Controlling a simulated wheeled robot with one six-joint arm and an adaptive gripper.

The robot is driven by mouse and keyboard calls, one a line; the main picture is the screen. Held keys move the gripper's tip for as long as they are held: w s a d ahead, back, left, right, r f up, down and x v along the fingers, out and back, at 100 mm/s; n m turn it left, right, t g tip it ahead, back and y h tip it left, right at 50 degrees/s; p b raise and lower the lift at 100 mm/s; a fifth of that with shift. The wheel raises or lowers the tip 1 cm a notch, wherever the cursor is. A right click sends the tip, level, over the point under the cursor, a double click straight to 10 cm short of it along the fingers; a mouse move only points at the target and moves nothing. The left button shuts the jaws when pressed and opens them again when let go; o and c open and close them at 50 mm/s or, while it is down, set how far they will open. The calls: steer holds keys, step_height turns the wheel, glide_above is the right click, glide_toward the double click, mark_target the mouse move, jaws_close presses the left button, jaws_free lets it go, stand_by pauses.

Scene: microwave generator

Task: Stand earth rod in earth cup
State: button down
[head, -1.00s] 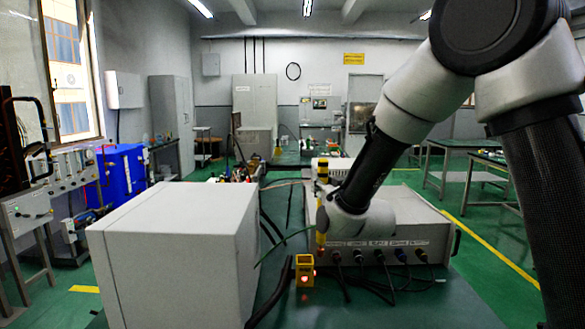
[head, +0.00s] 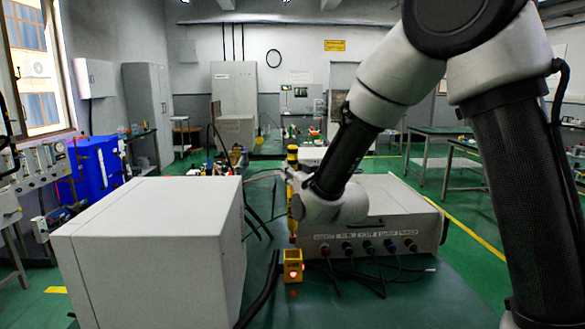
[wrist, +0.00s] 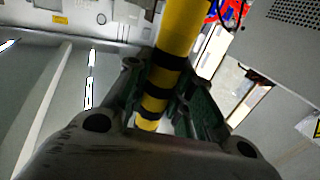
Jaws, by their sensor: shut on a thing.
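The earth rod (head: 292,158) is yellow with black bands and stands upright in the head view. Its lower end (head: 293,239) shows just above the earth cup in the picture; I cannot tell whether it is directly over the opening. The earth cup (head: 292,257) is a small yellow block with a glowing red light on its front, on the green bench top. My gripper (wrist: 158,90) is shut around the rod in the wrist view, with a finger on each side. In the head view my wrist partly hides the fingers. The cup does not clearly show in the wrist view.
A large white cabinet (head: 150,245) stands left of the cup. A grey unit (head: 385,215) with labelled sockets and black cables stands behind and right. A thick black cable (head: 262,290) runs close to the cup's left. Green bench top (head: 390,300) lies open at front right.

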mark_target(295, 212)
steer(key=shift+f, duration=5.7)
steer(key=c, duration=1.2)
jaws_free()
steer(key=shift+o, duration=0.2)
steer(key=shift+s, duration=0.1)
steer(key=v, duration=0.7)
steer(key=shift+s, duration=0.2)
steer(key=shift+d, duration=0.1)
